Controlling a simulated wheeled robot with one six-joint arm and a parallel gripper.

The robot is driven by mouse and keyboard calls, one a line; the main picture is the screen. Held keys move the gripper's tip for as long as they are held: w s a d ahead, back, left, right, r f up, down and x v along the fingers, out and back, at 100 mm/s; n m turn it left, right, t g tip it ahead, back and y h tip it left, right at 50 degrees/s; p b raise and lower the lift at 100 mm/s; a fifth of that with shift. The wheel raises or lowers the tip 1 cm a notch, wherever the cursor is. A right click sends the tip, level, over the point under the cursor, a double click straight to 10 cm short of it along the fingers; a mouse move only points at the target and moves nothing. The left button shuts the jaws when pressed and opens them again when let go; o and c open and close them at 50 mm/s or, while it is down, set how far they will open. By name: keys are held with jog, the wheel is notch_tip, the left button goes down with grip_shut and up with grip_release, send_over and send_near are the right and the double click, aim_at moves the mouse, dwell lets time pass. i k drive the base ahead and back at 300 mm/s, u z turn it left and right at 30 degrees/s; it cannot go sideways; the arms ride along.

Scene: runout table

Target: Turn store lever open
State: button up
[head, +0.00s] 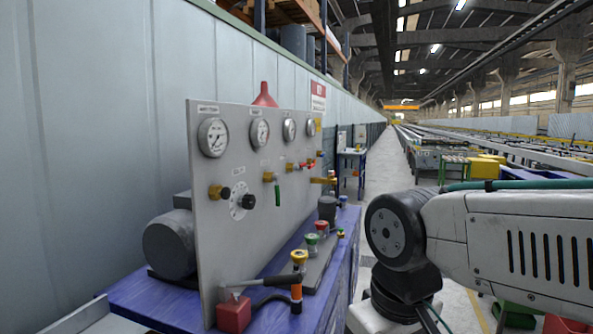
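A grey upright panel (231,268) carries a row of round gauges and several brass valves. One valve has a green lever (277,192) hanging straight down. The labels are too small to read, so I cannot tell which is the store lever. My arm is at the right, apart from the panel, and my gripper is not in view.
The panel stands on a blue bench (149,299) with a grey motor (170,245) behind it. A red block (233,314) and several coloured knobs sit along the bench front. A pale wall (90,150) runs behind. A clear aisle (391,165) lies beyond the bench.

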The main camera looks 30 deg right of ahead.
aim_at(295, 167)
jog(key=u, duration=0.05)
jog(key=k, duration=1.2)
jog(key=z, duration=0.85)
jog(key=i, duration=1.3)
jog(key=u, duration=0.6)
jog(key=i, duration=0.5)
jog(key=u, duration=0.45)
